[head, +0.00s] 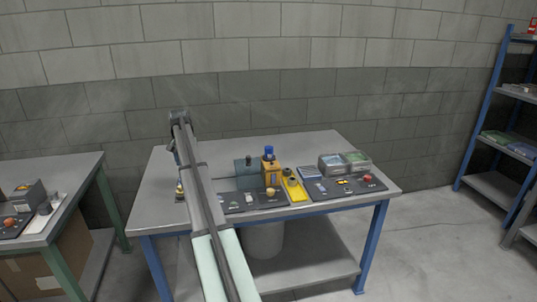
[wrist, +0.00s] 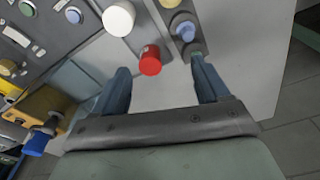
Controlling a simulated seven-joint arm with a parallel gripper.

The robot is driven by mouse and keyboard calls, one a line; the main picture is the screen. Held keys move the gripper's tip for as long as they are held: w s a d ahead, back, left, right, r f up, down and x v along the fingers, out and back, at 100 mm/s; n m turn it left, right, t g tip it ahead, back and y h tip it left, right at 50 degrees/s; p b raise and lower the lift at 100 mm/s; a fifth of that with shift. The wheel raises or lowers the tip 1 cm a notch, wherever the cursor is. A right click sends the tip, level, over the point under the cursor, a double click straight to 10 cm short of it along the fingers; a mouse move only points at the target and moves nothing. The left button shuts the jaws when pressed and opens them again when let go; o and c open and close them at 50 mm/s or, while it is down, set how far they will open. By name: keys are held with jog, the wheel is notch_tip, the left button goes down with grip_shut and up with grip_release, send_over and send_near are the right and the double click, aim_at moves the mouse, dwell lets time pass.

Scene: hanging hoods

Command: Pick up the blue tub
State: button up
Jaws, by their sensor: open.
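No plainly tub-shaped blue thing shows. The clearest blue item is a small blue cylinder (head: 268,150) on top of a yellow box (head: 271,174) near the middle of the table. A blue cylinder joined to a yellow part also shows at the lower left of the wrist view (wrist: 36,143), well left of my gripper. My gripper (wrist: 160,66) is open and empty, its fingers apart over the pale tabletop. A red cylinder (wrist: 150,62) and a white cylinder (wrist: 118,18) lie just beyond the fingertips.
The table (head: 325,143) is bare along its back. Dark control panels (head: 343,186) and a yellow plate (head: 294,186) line its front. A bench (head: 70,178) stands to the left, a blue shelf rack (head: 481,118) to the right.

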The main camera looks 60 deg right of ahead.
jog(key=s+d+r+m, duration=0.2)
jog(key=s+d+r, duration=0.3)
jog(key=d, duration=0.4)
jog(key=s+d+r+m, duration=0.1)
jog(key=s+d+r, duration=0.2)
jog(key=s+d, duration=0.5)
jog(key=m, duration=0.2)
send_near(269, 147)
jog(key=shift+g, duration=0.3)
jog(key=f, duration=0.5)
jog(key=shift+w+d+f, duration=0.15)
jog(key=shift+w+d, duration=0.05)
jog(key=shift+w, duration=0.15)
jog(key=shift+s+d+f, duration=0.1)
jog(key=shift+f, duration=1.25)
jog(key=shift+s+f, duration=0.1)
jog(key=shift+f, duration=1.2)
jog(key=c, duration=1.2)
jog(key=shift+o, duration=0.2)
jog(key=shift+r, duration=0.1)
